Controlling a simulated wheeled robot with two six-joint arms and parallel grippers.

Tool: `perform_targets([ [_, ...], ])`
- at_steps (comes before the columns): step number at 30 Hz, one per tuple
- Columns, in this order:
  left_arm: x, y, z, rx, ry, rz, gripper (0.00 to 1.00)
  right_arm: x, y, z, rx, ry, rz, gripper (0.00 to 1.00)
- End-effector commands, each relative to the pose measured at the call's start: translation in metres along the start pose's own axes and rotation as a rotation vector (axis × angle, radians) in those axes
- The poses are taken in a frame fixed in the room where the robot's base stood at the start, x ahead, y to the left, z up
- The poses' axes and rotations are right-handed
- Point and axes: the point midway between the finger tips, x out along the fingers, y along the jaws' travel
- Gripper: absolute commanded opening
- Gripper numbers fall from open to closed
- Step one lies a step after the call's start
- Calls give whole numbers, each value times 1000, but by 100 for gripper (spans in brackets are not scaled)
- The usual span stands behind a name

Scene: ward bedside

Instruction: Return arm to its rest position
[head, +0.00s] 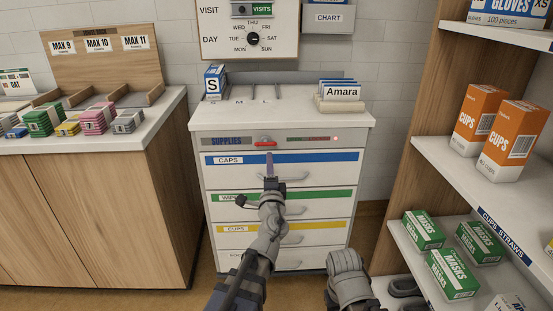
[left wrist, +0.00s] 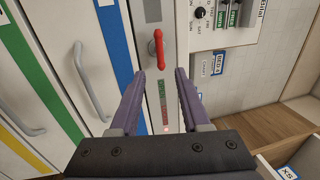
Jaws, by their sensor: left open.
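My left gripper (head: 269,165) is in front of the top, blue-striped CAPS drawer of the white supplies cabinet (head: 202,200), just below its red handle (head: 265,143). In the left wrist view the left gripper's two purple fingers (left wrist: 161,85) stand apart with nothing between them. The red handle (left wrist: 157,48) is beyond the fingertips and apart from them. The drawers look shut. My right arm's grey links show at the bottom of the head view, but its gripper cannot be made out.
A wooden counter (head: 165,120) with several coloured packs stands at the left. A shelf unit (head: 440,170) with orange cups boxes and green masks boxes stands close at the right. An Amara card holder (head: 341,92) and a box marked S (head: 214,84) stand on the cabinet top.

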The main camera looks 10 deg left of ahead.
Motion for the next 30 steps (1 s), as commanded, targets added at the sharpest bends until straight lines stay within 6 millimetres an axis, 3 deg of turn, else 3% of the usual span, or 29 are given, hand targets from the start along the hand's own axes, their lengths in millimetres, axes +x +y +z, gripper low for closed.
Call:
perform_targets([
  [4,-8,4,11,-95,-82,19,47,0,0,0,0,0,0,0],
  [7,-21,18,28,-222,-210,73,47,0,0,0,0,0,0,0],
  [14,-85,92,51,-486,-546,371,47,0,0,0,0,0,0,0],
  [18,-147,145,39,-584,-715,652,47,0,0,0,0,0,0,0],
  [21,-195,173,21,-618,-800,865,47,0,0,0,0,0,0,0],
  [25,-251,192,-4,-629,-861,1111,47,0,0,0,0,0,0,0],
  [30,-314,199,-33,-612,-891,1391,47,0,0,0,0,0,0,0],
])
